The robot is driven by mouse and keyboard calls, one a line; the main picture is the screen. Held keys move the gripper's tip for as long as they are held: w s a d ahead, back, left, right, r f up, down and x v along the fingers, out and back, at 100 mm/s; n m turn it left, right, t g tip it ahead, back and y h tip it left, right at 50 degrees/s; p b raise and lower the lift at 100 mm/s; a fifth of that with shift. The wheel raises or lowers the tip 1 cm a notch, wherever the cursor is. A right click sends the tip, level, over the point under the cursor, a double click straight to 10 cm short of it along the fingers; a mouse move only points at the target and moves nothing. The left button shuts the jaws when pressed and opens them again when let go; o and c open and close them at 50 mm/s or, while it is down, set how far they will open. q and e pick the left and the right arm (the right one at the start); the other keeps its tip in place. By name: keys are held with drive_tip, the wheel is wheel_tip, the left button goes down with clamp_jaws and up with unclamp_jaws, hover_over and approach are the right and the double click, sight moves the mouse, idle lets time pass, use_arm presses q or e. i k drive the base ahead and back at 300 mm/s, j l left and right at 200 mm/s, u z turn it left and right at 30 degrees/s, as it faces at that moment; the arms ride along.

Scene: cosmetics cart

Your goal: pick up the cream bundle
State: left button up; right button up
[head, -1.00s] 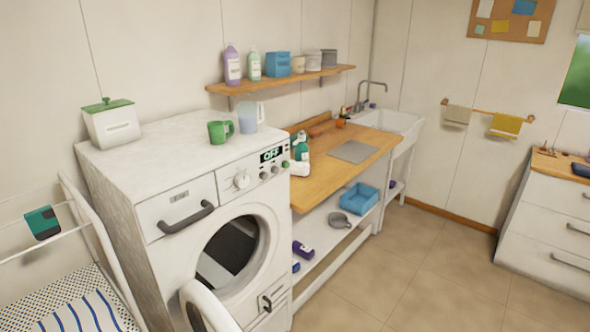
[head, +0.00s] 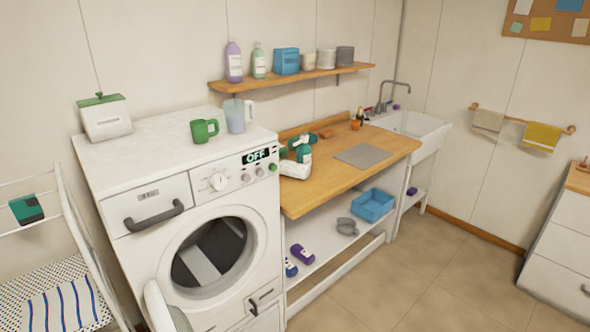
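A small whitish, crumpled-looking item (head: 295,170) lies at the near left end of the wooden counter, beside the washing machine and in front of a green spray bottle (head: 303,152). It may be the cream bundle, but it is too small to tell for sure. A cream towel (head: 488,121) hangs on the wall rail at the right. Neither of my grippers shows in the head view.
The washing machine (head: 145,160) stands at the left with its round door open toward me. A wire rack (head: 72,225) is at far left. The tiled floor (head: 435,280) in front of the counter is clear. A drawer cabinet (head: 560,240) stands at right.

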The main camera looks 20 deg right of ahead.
sight(289, 168)
drive_tip(key=i+l+u, duration=0.2)
drive_tip(key=l, duration=0.35)
drive_tip(key=l+u, duration=0.15)
drive_tip(key=l, duration=0.35)
drive_tip(key=i+l+u, duration=0.15)
drive_tip(key=l, duration=0.25)
drive_tip(key=i+l+u, duration=0.15)
drive_tip(key=l, duration=0.25)
drive_tip(key=i+l+u, duration=0.15)
drive_tip(key=l, duration=0.3)
drive_tip(key=i+l+u, duration=0.15)
drive_tip(key=l, duration=0.3)
drive_tip(key=l+u, duration=0.1)
drive_tip(key=l, duration=0.35)
